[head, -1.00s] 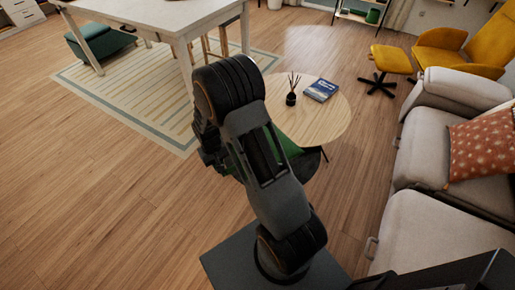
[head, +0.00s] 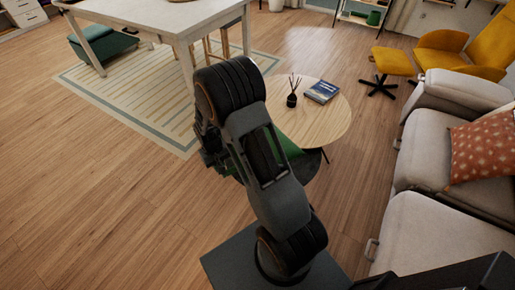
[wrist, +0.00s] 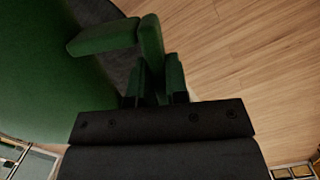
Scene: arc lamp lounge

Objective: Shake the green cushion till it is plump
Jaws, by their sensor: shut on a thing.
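The green cushion (wrist: 45,75) fills the left of the wrist view as a broad, smooth green surface. In the head view only a green patch of it (head: 291,146) shows behind my arm, in front of the round coffee table. My arm hides most of it there. My gripper (wrist: 150,40) is shut on the cushion, near its edge. The exact grip is hard to make out, as the finger parts also look green. In the head view my gripper (head: 212,152) is mostly hidden behind my dark wrist.
A round wooden coffee table (head: 330,120) stands just beyond, with a reed diffuser (head: 292,98) and a blue book (head: 322,91). A grey sofa (head: 425,155) with a red patterned cushion (head: 480,150) is at the right. A white table (head: 160,16) stands at the back. Floor at left is clear.

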